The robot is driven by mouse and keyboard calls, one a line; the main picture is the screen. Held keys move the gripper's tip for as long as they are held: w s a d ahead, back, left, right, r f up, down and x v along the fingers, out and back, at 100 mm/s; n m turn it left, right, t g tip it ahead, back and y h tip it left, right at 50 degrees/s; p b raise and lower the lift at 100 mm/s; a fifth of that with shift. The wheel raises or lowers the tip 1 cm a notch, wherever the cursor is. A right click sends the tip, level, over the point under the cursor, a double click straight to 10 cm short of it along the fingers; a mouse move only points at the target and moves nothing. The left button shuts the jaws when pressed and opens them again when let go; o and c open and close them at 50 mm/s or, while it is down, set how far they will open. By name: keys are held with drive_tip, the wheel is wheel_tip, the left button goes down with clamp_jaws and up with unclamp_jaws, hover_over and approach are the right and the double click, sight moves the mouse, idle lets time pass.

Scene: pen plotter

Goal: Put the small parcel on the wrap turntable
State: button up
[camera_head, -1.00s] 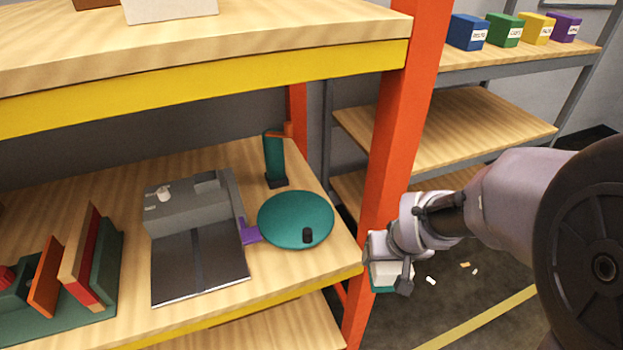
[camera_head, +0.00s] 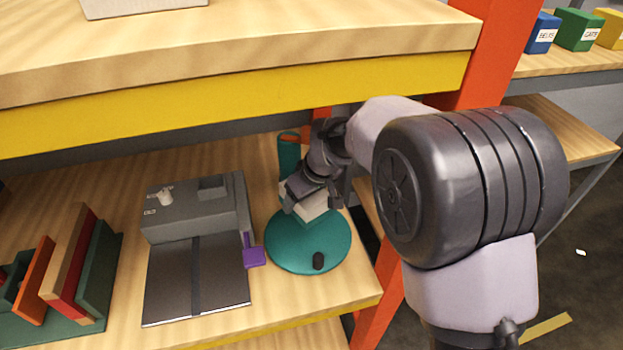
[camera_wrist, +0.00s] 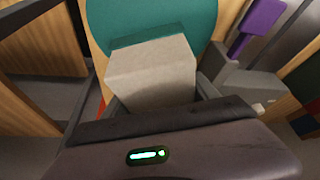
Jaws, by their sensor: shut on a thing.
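My gripper (camera_head: 310,203) is over the back part of the disc and is shut on the small parcel. The parcel is a pale, whitish box (camera_head: 313,208), partly hidden by the jaws. In the wrist view the parcel (camera_wrist: 150,75) sits between the jaws, with the teal disc beyond it. I cannot tell whether its underside touches the disc.
A teal post (camera_head: 288,155) stands behind the disc, close to my gripper. A grey machine with a dark plate (camera_head: 195,275) and purple lever (camera_head: 254,256) is left of the disc. The yellow-edged upper shelf (camera_head: 240,92) hangs above; an orange upright (camera_head: 500,50) stands at the right.

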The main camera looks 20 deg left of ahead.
drive_tip(key=shift+w, duration=0.2)
drive_tip(key=shift+f, duration=0.25)
drive_tip(key=f+b, duration=0.4)
drive_tip(key=f, duration=0.2)
drive_tip(key=shift+s+b, duration=0.2)
drive_tip(key=shift+b, duration=0.15)
drive_tip(key=shift+f+b, duration=0.55)
drive_tip(key=shift+f, duration=0.1)
drive_tip(key=o, duration=2)
drive_tip(key=shift+r, duration=0.1)
